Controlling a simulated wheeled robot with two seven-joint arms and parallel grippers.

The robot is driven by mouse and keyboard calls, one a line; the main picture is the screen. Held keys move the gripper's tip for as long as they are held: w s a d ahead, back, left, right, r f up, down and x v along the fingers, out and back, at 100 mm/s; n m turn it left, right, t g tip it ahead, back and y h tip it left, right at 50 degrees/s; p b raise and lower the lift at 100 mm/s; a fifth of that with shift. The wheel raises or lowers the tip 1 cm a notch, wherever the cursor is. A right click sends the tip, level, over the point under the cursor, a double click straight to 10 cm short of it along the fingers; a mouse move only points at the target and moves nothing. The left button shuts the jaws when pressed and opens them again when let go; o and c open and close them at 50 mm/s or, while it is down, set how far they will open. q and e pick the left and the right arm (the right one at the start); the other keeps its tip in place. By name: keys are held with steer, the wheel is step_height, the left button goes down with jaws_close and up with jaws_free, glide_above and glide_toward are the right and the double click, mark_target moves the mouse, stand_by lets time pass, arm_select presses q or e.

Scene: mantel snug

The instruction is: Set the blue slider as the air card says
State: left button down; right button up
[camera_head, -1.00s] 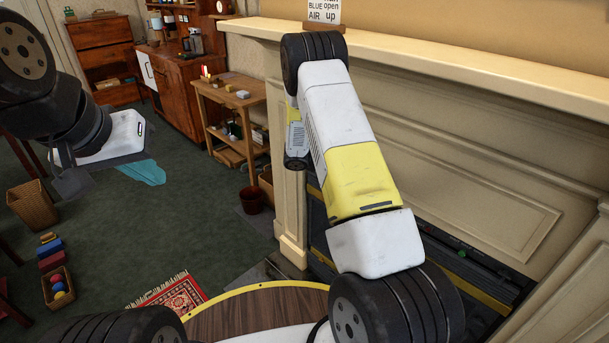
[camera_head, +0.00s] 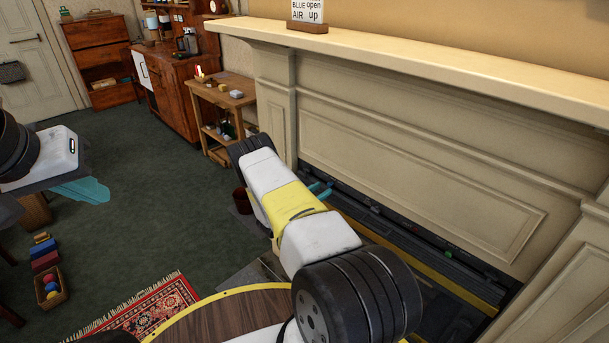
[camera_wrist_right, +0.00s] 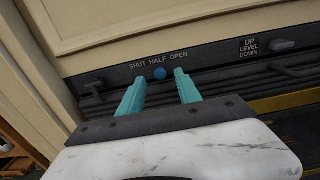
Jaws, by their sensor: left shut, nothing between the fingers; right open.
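The air card (camera_head: 307,11) stands on the mantel shelf; its readable lines say "BLUE open" and "AIR up", and its top is cut off. The blue slider (camera_wrist_right: 160,73) shows as a round blue knob in the right wrist view, below the label "SHUT HALF OPEN" (camera_wrist_right: 158,60), about under HALF. My right gripper (camera_wrist_right: 156,80) is open, its teal fingers either side of the knob in the picture; whether they reach it I cannot tell. In the head view its fingertips (camera_head: 320,188) are mostly behind my arm. My left gripper (camera_head: 85,190) is shut and empty, far left.
A grey lever (camera_wrist_right: 283,46) sits right of the "UP LEVEL DOWN" label. Another dark handle (camera_wrist_right: 94,88) sits left of the slider. The mantel shelf (camera_head: 420,60) overhangs the fireplace. A wooden side table (camera_head: 228,92) stands beyond it.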

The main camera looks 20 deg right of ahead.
mark_target(331, 184)
steer(key=shift+x, duration=1.3)
jaws_close()
stand_by(0.5)
